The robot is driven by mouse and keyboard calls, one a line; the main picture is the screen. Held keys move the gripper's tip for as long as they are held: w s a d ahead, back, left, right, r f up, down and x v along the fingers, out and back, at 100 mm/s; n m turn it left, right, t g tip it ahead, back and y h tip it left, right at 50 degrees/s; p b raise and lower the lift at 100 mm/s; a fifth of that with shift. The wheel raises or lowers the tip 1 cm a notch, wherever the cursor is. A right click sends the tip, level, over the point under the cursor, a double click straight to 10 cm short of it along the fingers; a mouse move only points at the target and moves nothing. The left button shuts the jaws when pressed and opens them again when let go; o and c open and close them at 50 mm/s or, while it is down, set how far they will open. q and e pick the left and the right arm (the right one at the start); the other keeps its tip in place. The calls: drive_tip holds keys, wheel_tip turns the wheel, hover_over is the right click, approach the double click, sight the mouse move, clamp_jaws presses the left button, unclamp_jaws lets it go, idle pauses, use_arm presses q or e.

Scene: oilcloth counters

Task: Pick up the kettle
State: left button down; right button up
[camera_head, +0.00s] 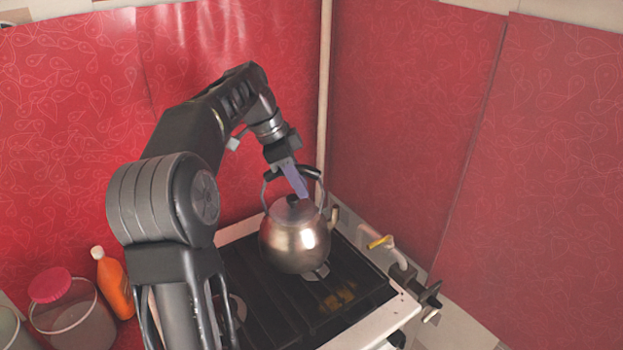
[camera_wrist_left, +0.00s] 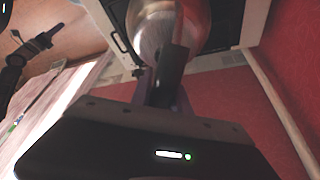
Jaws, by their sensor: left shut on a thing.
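The kettle (camera_head: 296,243) is a round, shiny metal pot with a lid, a dark lid knob and an arched handle with a dark grip. It is upright over the black stove top (camera_head: 262,297); I cannot tell whether its base touches the stove. My left gripper (camera_head: 302,182) comes down from above and is shut on the kettle's handle. The finger hides part of the handle. In the left wrist view the kettle (camera_wrist_left: 150,22) shows at the top, beyond the gripper finger.
An orange bottle (camera_head: 114,285) and a jar with a pink lid (camera_head: 72,315) stand left of the stove. A pipe with a yellow-handled valve (camera_head: 381,242) is at the stove's right edge. Red patterned walls close in the corner behind.

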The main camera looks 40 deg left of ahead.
use_arm(q)
drive_tip(key=s+a+p, duration=0.1)
drive_tip(key=s+a, duration=0.3)
drive_tip(key=s, duration=1)
drive_tip(key=shift+r, duration=0.1)
drive_tip(key=shift+s, duration=0.1)
idle(0.8)
